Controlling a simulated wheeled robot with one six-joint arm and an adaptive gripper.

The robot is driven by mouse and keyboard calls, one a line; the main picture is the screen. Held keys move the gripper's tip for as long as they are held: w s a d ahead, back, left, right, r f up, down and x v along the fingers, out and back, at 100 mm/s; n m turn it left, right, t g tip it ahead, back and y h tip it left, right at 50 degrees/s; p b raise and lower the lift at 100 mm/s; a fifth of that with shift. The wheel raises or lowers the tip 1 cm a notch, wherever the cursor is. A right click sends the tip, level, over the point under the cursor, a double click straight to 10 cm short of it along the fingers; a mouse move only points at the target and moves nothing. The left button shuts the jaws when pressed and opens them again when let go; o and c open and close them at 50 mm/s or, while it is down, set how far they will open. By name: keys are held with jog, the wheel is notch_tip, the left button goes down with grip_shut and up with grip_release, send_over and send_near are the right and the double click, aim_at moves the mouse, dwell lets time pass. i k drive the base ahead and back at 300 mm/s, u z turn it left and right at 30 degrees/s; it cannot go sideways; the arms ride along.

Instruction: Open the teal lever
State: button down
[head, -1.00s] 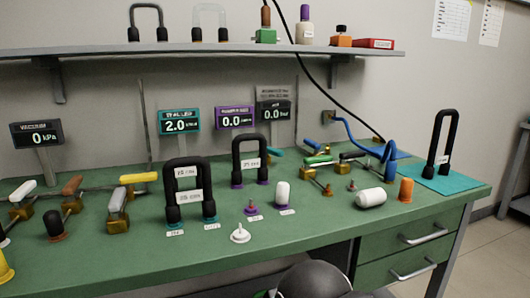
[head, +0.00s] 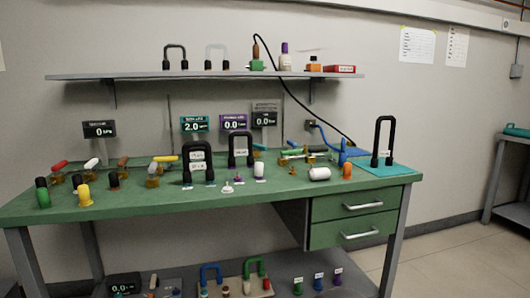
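A small teal handle (head: 259,147), which looks like the teal lever, shows at the back of the green workbench, just right of a black U-shaped tube (head: 240,150). It is small and partly hidden, so I cannot tell how it is turned. A teal-framed display (head: 194,124) behind the bench reads 2.0. My gripper is not in view.
The green workbench (head: 120,203) holds several coloured levers at left, a white cylinder (head: 319,174) and an orange piece (head: 347,171). A shelf (head: 210,74) hangs above. Drawers (head: 350,206) are at right, with a lower shelf of parts beneath. Open floor (head: 440,260) lies at right.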

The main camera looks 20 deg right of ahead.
aim_at(256, 147)
jog(key=z, duration=0.7)
jog(key=i, duration=1.4)
jog(key=u, duration=0.55)
